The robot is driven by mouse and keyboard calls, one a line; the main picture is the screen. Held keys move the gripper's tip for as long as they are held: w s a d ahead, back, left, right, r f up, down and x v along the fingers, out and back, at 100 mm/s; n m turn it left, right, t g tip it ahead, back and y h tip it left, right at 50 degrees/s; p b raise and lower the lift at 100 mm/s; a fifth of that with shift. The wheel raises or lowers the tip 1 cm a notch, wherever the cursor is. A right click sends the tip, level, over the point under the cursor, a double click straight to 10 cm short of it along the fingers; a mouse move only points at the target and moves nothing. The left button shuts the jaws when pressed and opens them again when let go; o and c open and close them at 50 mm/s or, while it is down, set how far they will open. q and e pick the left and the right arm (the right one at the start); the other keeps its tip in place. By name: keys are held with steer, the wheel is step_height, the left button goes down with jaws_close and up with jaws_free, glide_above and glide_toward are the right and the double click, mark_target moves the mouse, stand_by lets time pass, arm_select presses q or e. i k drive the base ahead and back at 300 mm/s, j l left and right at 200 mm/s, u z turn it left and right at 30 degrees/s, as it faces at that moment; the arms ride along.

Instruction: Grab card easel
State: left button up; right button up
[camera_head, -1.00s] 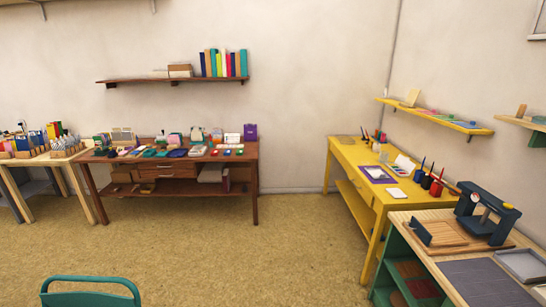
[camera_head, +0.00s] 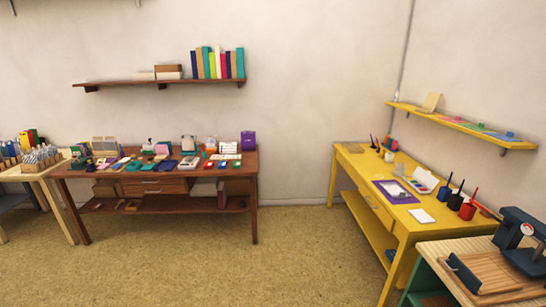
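I cannot tell for sure which thing is the card easel. A small cream upright panel (camera_head: 431,101) leans on the yellow wall shelf (camera_head: 462,127) at the right. A tan framed thing (camera_head: 104,144) stands at the back left of the brown table (camera_head: 250,165). A wooden board with a dark bar (camera_head: 487,272) lies on the workbench at the lower right. Neither of my grippers is in view.
The brown table bears many small coloured pads and boxes. A yellow table (camera_head: 352,157) with pots and a purple mat (camera_head: 395,192) stands along the right wall. A dark press (camera_head: 524,243) stands at the lower right. Open floor (camera_head: 290,255) lies ahead.

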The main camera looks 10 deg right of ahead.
mark_target(430, 104)
steer(key=i, duration=3.7)
steer(key=z, duration=2.1)
